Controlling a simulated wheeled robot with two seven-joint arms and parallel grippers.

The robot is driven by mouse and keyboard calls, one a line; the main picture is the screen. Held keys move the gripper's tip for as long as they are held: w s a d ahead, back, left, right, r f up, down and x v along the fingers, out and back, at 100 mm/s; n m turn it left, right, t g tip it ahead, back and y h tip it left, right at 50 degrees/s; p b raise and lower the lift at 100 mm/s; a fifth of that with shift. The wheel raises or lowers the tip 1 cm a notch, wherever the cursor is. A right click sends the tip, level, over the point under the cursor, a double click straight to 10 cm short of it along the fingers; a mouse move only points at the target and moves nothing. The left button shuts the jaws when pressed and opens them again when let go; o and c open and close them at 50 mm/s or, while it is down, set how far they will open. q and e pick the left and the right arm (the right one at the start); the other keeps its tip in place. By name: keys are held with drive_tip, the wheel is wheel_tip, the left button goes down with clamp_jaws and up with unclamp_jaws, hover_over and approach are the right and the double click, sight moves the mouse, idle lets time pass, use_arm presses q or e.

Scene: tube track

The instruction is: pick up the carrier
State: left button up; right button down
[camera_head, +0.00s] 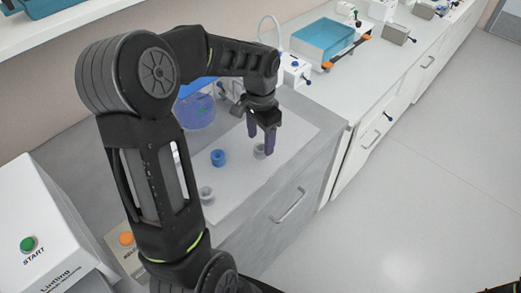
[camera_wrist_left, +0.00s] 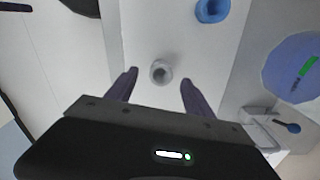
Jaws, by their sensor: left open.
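A small grey ring-shaped carrier (camera_head: 259,151) stands on the light mat on the bench, partly hidden by my gripper's finger. My left gripper (camera_head: 261,141) is open, pointing down over it. In the left wrist view the grey carrier (camera_wrist_left: 161,72) shows between the two spread purple fingers, with clear gaps on both sides. A blue ring-shaped piece (camera_head: 218,158) stands to its left, and another grey one (camera_head: 205,193) is nearer my arm. I cannot tell from the pictures which of these the task means. My right gripper is not in view.
A clear blue-tinted round container (camera_head: 195,112) stands behind the rings. A white device with a green START button (camera_head: 28,244) is at left, and an orange button (camera_head: 126,239) is beside it. A blue water bath (camera_head: 324,42) stands farther back.

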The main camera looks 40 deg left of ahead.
sight(260, 147)
use_arm(q)
wheel_tip(260, 147, down, 4)
drive_tip(key=shift+a+f+p, duration=0.1)
drive_tip(key=shift+p, duration=0.3)
idle(0.3)
clamp_jaws()
idle(0.5)
